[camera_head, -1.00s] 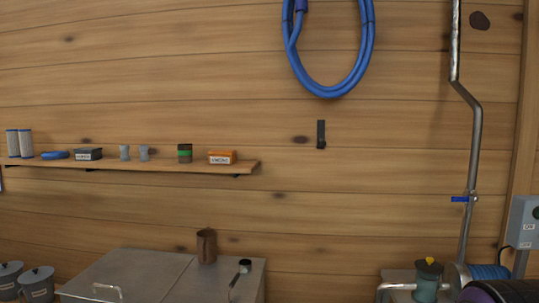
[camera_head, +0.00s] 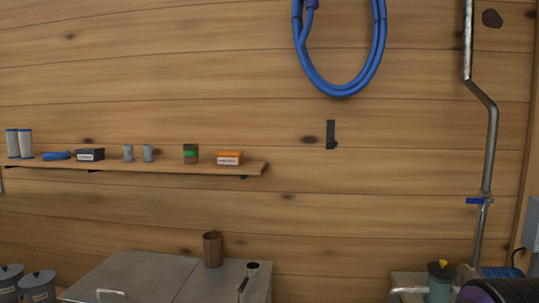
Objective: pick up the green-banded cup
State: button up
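A small dark cup with a green band (camera_head: 191,154) stands upright on the wooden wall shelf (camera_head: 215,169), in the right half of the shelf. It is between a pair of small grey fittings on its left and an orange box on its right. My gripper is not in view, so its state does not show. Nothing hides the green-banded cup.
The shelf also holds grey fittings (camera_head: 149,153), an orange box (camera_head: 229,157), a dark box (camera_head: 90,154) and a blue coil (camera_head: 56,156). Below, a metal-topped unit (camera_head: 140,272) carries a brown cup (camera_head: 212,250). A blue hose (camera_head: 340,92) hangs above.

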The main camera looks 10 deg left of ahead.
aim_at(190, 150)
jog(key=i+j, duration=0.15)
jog(key=j, duration=0.25)
jog(key=i+j, duration=0.2)
jog(key=j, duration=0.2)
jog(key=i+j, duration=0.15)
jog(key=j, duration=0.25)
jog(key=i+j, duration=0.15)
jog(key=j, duration=0.25)
jog(key=i+j, duration=0.2)
jog(key=j, duration=0.2)
jog(key=i+j, duration=0.15)
jog(key=j, duration=0.25)
